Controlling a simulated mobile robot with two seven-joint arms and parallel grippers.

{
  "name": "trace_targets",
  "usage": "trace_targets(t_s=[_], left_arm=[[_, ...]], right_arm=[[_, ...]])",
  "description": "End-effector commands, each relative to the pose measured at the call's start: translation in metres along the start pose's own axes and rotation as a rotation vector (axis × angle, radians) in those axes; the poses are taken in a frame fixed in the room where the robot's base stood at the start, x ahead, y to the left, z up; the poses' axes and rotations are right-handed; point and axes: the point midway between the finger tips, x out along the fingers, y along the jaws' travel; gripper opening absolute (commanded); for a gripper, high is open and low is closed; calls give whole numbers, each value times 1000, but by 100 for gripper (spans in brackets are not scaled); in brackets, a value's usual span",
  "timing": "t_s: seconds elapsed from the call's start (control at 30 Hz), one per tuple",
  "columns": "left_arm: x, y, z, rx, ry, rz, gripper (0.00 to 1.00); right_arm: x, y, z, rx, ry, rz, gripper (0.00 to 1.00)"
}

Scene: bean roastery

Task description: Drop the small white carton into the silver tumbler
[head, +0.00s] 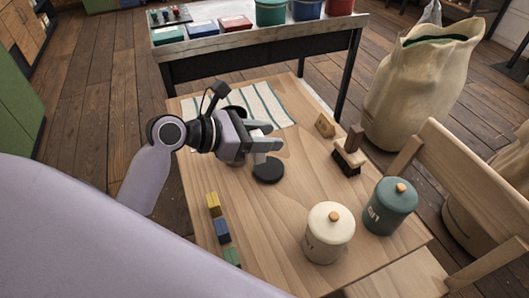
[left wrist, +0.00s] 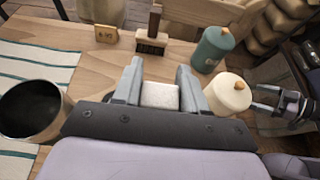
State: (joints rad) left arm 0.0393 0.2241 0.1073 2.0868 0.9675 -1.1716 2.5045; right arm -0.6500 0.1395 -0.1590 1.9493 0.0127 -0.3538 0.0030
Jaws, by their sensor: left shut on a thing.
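My left gripper (head: 272,137) is above the middle of the wooden table. In the left wrist view, its two grey fingers (left wrist: 158,88) are shut on the small white carton (left wrist: 160,97), which sits between them. What looks like my right gripper (left wrist: 275,100) shows at the right of the left wrist view.
A black disc (head: 268,169) lies below my left gripper. A striped cloth (head: 262,104) lies at the table's far side. A price card (head: 325,125), brush (head: 348,156), teal canister (head: 386,211) and cream canister (head: 325,240) stand rightward. Coloured blocks (head: 221,231) line the left edge.

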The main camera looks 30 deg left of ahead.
Motion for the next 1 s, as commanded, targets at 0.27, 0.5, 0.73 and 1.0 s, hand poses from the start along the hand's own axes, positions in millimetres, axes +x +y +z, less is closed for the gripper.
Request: trace_targets(t_s=[0.27, 0.5, 0.73, 1.0], left_arm=[[-13, 0, 32, 1, -1, 1, 13], [-14, 0, 34, -1, 0, 1, 13], [-13, 3, 35, 3, 1, -3, 13], [-7, 49, 45, 24, 19, -31, 13]], right_arm=[[-5, 0, -7, 0, 0, 0, 100], [-5, 0, -7, 0, 1, 0, 100], [-5, 0, -7, 0, 1, 0, 100], [-10, 0, -14, 0, 1, 0, 100]])
